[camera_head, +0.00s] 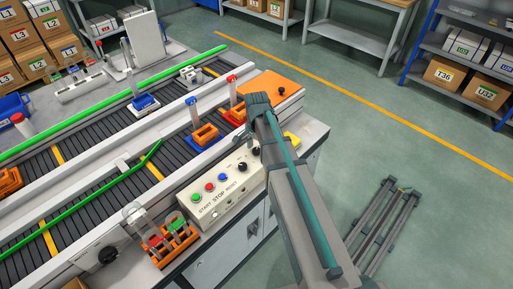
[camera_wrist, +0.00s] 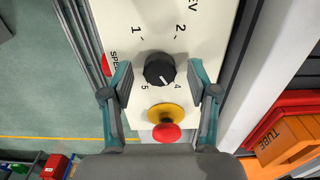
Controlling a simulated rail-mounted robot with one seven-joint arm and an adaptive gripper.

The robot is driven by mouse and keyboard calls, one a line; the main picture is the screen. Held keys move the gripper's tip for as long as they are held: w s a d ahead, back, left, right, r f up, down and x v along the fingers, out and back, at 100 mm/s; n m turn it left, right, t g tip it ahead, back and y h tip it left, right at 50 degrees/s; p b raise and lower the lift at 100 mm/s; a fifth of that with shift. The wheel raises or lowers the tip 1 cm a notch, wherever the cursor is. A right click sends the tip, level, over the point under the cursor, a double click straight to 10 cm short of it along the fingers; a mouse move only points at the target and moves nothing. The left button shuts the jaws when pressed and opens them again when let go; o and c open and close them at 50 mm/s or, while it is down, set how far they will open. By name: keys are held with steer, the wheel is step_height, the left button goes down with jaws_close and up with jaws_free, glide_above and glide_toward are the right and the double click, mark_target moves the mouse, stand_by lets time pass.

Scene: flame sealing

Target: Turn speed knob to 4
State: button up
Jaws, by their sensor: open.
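The speed knob (camera_wrist: 158,69) is round and black, on a cream panel (camera_wrist: 145,15) in the wrist view. Printed numbers 1, 2, 4 and 5 show around it, and its pale pointer mark faces lower right, towards the 4. My gripper (camera_wrist: 160,76) is open, with one finger on each side of the knob and visible gaps between. In the head view the control box (camera_head: 208,194) shows coloured buttons and a black knob. My arm covers the box's right end there, so I cannot make out the speed knob or my fingertips.
A red emergency button (camera_wrist: 167,132) on a yellow base sits just below the knob in the wrist view. A conveyor (camera_head: 85,150) runs behind the box, and a rack of tubes (camera_head: 170,243) stands at its left. An orange surface (camera_head: 272,88) lies beyond my arm.

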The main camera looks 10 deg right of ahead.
mark_target(257, 149)
steer(key=shift+r, duration=0.1)
step_height(257, 149, up, 12)
stand_by(0.5)
stand_by(0.4)
